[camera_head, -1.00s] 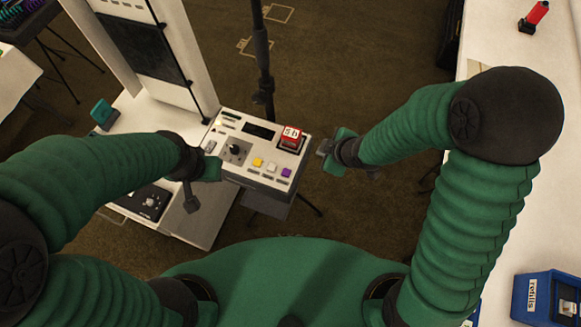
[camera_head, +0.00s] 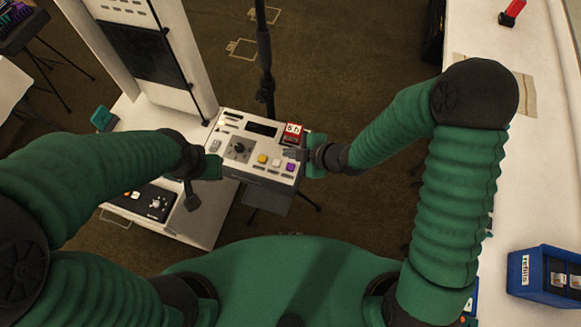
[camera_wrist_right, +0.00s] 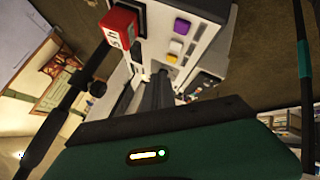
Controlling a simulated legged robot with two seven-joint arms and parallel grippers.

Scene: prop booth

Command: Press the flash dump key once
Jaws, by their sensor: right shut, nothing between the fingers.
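A pale control box (camera_head: 258,146) stands ahead of me. Its top has a black knob (camera_head: 239,149), a dark display (camera_head: 262,129) and a row of yellow (camera_head: 262,158), white (camera_head: 275,161) and purple (camera_head: 290,167) keys. A red block with a white label (camera_head: 293,131) sits at its far right corner. No flash dump wording is legible. My right gripper (camera_head: 288,154) is shut and empty over the box's right side, near the red block and keys; contact cannot be told. The wrist view shows the purple key (camera_wrist_right: 182,26) beside its fingers (camera_wrist_right: 150,96). My left gripper (camera_head: 208,168) is at the box's left edge, its jaws unclear.
A dark stand pole (camera_head: 265,60) rises behind the box. A white table (camera_head: 205,222) with a black device (camera_head: 153,203) lies to the left. A long white counter (camera_head: 535,175) with a blue refills bin (camera_head: 540,278) runs along the right.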

